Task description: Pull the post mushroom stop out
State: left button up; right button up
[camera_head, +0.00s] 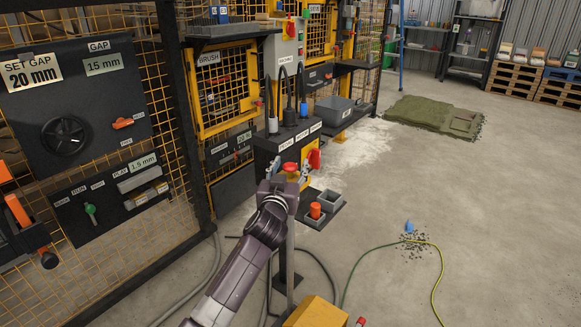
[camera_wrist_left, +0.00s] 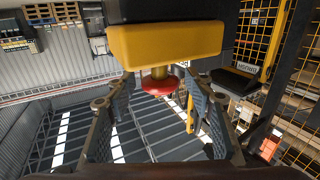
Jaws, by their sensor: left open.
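The red mushroom stop (camera_head: 290,167) shows just beyond my left gripper (camera_head: 283,174) in the head view. In the left wrist view the red mushroom head (camera_wrist_left: 160,86) sticks out of a yellow housing (camera_wrist_left: 165,42) on a short yellow neck. The two fingers of my left gripper (camera_wrist_left: 161,92) stand apart on either side of the head. The gripper is open and I see a gap at each side; contact cannot be made out. My wrist hides part of the post in the head view. My right gripper is not in view.
A dark labelled console (camera_head: 287,143) with upright levers stands behind the stop, with a red handle (camera_head: 314,158) at its right. A green-yellow hose (camera_head: 380,247) lies on open floor. Mesh fencing stands left.

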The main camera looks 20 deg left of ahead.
pick_arm(q)
jog(key=shift+w, duration=0.25)
grip_shut()
dwell(0.3)
